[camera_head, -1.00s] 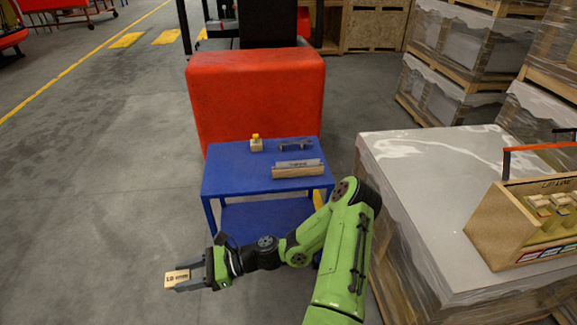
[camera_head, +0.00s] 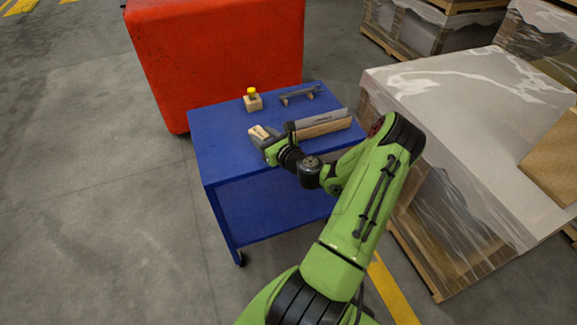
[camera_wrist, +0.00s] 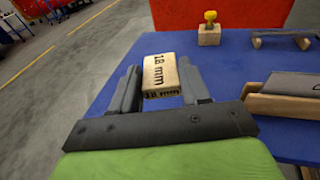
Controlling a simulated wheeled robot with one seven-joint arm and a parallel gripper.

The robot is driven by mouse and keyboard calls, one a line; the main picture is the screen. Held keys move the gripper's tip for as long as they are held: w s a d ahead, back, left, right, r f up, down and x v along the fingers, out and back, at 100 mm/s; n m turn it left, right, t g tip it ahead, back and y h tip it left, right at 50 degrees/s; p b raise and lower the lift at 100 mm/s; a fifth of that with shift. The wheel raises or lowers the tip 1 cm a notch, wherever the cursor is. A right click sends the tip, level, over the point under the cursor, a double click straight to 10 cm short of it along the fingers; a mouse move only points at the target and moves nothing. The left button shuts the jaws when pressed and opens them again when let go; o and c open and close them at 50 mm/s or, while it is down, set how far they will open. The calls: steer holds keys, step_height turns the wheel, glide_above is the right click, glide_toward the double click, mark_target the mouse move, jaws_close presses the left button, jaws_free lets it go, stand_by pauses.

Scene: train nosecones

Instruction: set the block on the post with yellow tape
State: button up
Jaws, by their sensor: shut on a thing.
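My gripper (camera_head: 267,139) is shut on a light wooden block (camera_wrist: 160,77) marked "18 mm", which also shows small in the head view (camera_head: 260,132). The gripper holds the block above the blue cart top (camera_head: 215,125); the gap below it is hard to judge. The post with yellow tape (camera_head: 252,100) stands upright on a small wooden base near the cart's far edge, beyond the block. In the wrist view the post (camera_wrist: 209,20) is ahead and to the right of the block, apart from it.
A wooden holder with a grey plate (camera_head: 322,123) lies right of my gripper. A dark bar on small wooden feet (camera_head: 299,94) is behind it. A red box (camera_head: 220,55) stands behind the cart. A wrapped pallet stack (camera_head: 470,120) stands to the right.

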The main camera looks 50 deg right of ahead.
steer(key=s+d+m+g+h+b, duration=0.2)
steer(key=s+d+m+h+b, duration=0.15)
steer(key=d, duration=0.45)
steer(key=shift+h, duration=0.45)
steer(key=f+b, duration=0.1)
steer(key=f, duration=0.2)
steer(key=f+b, duration=0.1)
steer(key=f, duration=0.3)
steer(key=s+f+b, duration=0.1)
steer(key=f+b, duration=0.1)
steer(key=f, duration=0.1)
steer(key=shift+a+f, duration=0.15)
steer(key=shift+f, duration=0.2)
steer(key=shift+r, duration=0.15)
steer(key=o, duration=1.1)
